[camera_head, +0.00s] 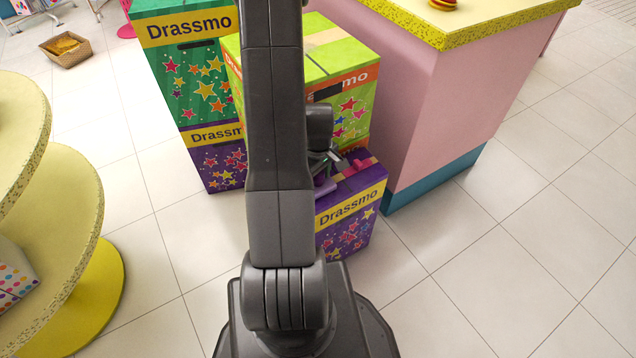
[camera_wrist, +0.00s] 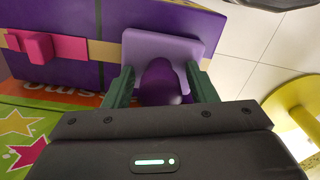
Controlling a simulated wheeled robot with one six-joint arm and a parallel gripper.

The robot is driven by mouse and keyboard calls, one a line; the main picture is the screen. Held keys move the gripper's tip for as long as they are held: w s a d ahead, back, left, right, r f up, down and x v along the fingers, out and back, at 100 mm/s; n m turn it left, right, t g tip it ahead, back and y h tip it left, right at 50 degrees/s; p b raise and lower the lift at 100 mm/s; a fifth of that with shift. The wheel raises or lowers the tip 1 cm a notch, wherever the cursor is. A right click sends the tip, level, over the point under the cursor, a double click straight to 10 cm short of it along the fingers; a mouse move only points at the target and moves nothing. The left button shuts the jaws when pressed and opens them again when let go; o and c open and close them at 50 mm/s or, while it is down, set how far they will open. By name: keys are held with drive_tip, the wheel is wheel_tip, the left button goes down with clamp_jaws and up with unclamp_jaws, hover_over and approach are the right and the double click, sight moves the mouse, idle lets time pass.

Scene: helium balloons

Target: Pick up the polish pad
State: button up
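The polish pad (camera_wrist: 163,47) is a flat lavender rectangle with a rounded darker purple knob, seen in the wrist view. It lies on top of a purple Drassmo box (camera_wrist: 60,18). My gripper (camera_wrist: 160,76) is open, with its two dark green fingers on either side of the knob and narrow gaps visible beside it. In the head view, my arm hides most of the gripper, and a small part of the lavender pad (camera_head: 325,187) shows beside it at the box top.
A green box (camera_head: 345,58) stands just behind the purple box, with stacked green and purple boxes (camera_head: 185,75) to the left. A pink counter (camera_head: 470,85) with a yellow top is close on the right. Round yellow shelves (camera_head: 75,205) stand at left. Floor at front right is clear.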

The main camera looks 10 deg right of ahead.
drive_tip(key=c, duration=0.8)
wheel_tip(320, 180, up, 10)
drive_tip(key=shift+p, duration=1.2)
drive_tip(key=shift+c, duration=0.2)
